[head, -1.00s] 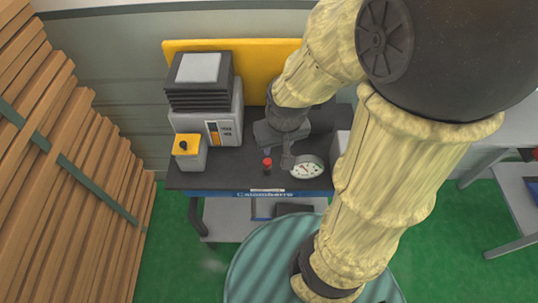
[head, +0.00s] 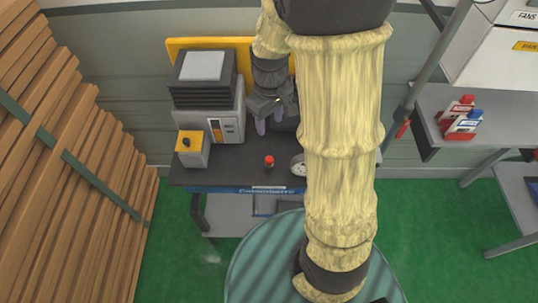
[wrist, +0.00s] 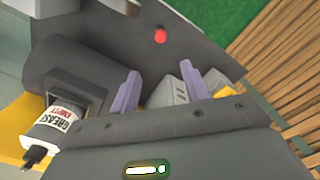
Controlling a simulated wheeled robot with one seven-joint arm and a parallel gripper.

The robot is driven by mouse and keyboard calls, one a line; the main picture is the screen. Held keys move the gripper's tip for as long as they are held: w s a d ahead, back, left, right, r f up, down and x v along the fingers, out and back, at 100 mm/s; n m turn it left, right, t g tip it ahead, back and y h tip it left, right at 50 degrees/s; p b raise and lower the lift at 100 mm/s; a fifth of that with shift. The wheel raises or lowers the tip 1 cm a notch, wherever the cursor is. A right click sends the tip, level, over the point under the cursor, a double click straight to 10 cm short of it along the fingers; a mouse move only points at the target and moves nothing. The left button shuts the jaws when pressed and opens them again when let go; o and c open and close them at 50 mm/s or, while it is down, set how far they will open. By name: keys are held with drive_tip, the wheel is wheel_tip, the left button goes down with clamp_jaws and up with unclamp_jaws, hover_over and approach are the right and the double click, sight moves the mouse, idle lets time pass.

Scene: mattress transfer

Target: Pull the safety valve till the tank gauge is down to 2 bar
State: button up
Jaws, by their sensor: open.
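The red-topped safety valve (head: 269,161) stands near the front edge of the dark bench top, and its red knob also shows at the top of the wrist view (wrist: 160,36). The tank gauge (head: 298,166) is a white dial just right of the valve. My arm covers most of it, so I cannot read its needle. My gripper (head: 269,122) is open and empty, behind and apart from the valve in the head view. Its two lilac fingers are spread in the wrist view (wrist: 161,74), with the red knob beyond their tips.
A grey machine with black fins (head: 208,105) and a yellow-topped box (head: 191,149) stand on the bench's left side. A bottle marked grease (wrist: 62,126) shows in the wrist view. A timber stack (head: 75,180) is at left. A side table with red and blue bottles (head: 462,120) is at right.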

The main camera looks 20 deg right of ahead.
sight(269, 159)
wheel_tip(269, 159, down, 16)
drive_tip(key=shift+r+p, duration=0.1)
drive_tip(key=shift+p, duration=0.35)
drive_tip(key=shift+a+f, duration=0.1)
drive_tip(key=shift+f, duration=0.65)
drive_tip(key=shift+s, duration=0.1)
drive_tip(key=shift+c, duration=0.4)
